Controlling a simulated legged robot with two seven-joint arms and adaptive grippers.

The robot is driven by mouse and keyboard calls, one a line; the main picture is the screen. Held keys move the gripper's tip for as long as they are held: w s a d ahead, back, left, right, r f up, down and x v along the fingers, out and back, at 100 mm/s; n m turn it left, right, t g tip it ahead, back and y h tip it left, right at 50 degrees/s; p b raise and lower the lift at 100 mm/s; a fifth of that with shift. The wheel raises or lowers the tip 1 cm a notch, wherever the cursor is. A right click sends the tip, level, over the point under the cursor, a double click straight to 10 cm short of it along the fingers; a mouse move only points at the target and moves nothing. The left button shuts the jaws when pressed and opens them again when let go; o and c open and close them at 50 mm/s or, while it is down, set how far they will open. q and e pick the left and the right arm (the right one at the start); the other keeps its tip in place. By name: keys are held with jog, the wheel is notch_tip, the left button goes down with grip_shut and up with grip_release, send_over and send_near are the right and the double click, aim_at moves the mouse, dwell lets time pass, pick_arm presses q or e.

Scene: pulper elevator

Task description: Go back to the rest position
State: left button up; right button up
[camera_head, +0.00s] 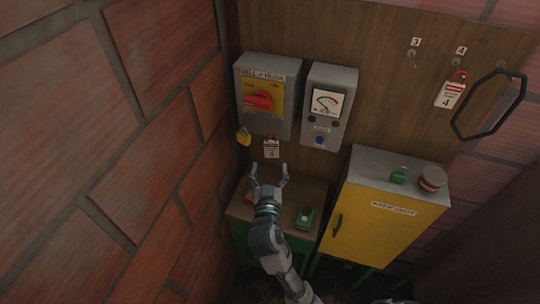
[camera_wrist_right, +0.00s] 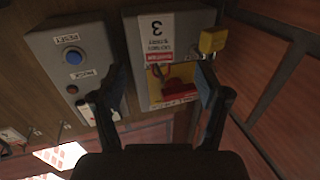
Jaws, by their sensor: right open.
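My right gripper (camera_head: 268,172) is open in the head view, its fingers pointing up below the grey switch box (camera_head: 250,120). It seems empty, and its two dark fingers (camera_wrist_right: 160,95) stand apart in the right wrist view. The switch box has a red rotary handle (camera_head: 258,101) on a yellow plate. A yellow padlock (camera_head: 244,137) and a white and red tag (camera_head: 271,148) hang at its lower edge. In the wrist view the padlock (camera_wrist_right: 212,41) and the tag marked 3 (camera_wrist_right: 160,42) show beyond the fingers, upside down. My left gripper is not in view.
A meter box (camera_head: 326,128) with a blue button is right of the switch box. A small table (camera_head: 317,190) with a green object (camera_head: 304,217) stands below. A yellow cabinet (camera_head: 372,230) stands right. A brick wall (camera_head: 110,150) closes the left. Tag 4 (camera_head: 449,94) hangs upper right.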

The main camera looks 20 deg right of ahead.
jog(key=s+d+f+n+g+y, duration=0.1)
jog(key=s+d+f+g, duration=0.1)
jog(key=s+f, duration=0.35)
jog(key=s+d+f+n+g+y, duration=0.1)
jog(key=s+f+g, duration=0.15)
jog(key=f, duration=0.55)
jog(key=s+d+f+n+g+y, duration=0.1)
jog(key=s+d+f+g, duration=0.15)
jog(key=f, duration=0.45)
jog(key=s+d+f+n+g+y, duration=0.1)
jog(key=s+f+g, duration=0.2)
jog(key=s+f, duration=0.35)
jog(key=s+d+f+n+g+y, duration=0.15)
jog(key=s+f+g, duration=0.25)
jog(key=s, duration=0.5)
notch_tip(320, 180, down, 27)
jog(key=s+a+g, duration=0.1)
jog(key=s, duration=0.1)
jog(key=s+d+f+g+b, duration=0.1)
jog(key=s+d+f, duration=0.2)
jog(key=s+f, duration=1.4)
jog(key=shift+s+f, duration=0.15)
jog(key=shift+s, duration=0.45)
jog(key=shift+n, duration=0.25)
